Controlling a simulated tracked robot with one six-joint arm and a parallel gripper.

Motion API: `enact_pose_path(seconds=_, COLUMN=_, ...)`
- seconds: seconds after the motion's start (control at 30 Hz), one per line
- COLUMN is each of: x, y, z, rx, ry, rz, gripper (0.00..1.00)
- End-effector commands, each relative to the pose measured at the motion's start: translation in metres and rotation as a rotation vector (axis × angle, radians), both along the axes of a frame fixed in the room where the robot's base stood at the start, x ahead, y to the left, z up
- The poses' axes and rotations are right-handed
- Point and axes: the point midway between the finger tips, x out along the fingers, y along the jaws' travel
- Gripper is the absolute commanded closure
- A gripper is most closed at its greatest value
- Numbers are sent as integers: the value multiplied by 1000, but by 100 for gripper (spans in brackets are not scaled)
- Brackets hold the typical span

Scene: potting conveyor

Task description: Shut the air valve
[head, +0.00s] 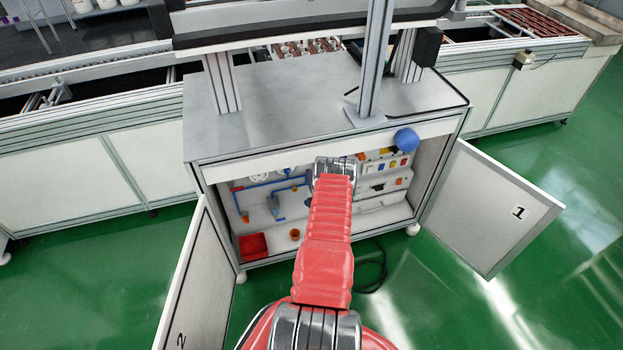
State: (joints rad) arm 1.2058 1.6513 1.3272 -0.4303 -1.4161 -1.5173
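The air valve cannot be picked out with certainty. Inside the open cabinet (187,125), blue pipework (262,186) runs along the back wall at the left, with small orange and blue fittings on it. A grey-blue fitting (274,206) hangs below the pipe. My red-sleeved arm reaches forward to the cabinet opening, and its metal joint covers the middle of the interior. My gripper is hidden beyond that joint, so its fingers and any contact do not show.
Both cabinet doors stand open: door 1 (490,215) at the right, door 2 (195,290) at the left. A red bin (253,246) and an orange cup (295,234) are on the cabinet floor. Electrical modules (385,170) fill the right side. A blue knob (406,139) projects at the upper right.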

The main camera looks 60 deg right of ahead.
Motion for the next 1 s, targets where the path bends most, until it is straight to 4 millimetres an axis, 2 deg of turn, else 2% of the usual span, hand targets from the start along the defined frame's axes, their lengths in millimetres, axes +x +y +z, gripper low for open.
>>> enact_pose_path(seconds=0.47, x=-6, y=2, z=2, rx=-2, ry=-2, rz=-4, gripper=70)
enact_pose_path(seconds=0.67, x=-23, y=18, z=2, rx=-1, ry=-2, rz=-6, gripper=70)
enact_pose_path(seconds=1.0, x=-64, y=59, z=1, rx=0, ry=-3, rz=-6, gripper=70)
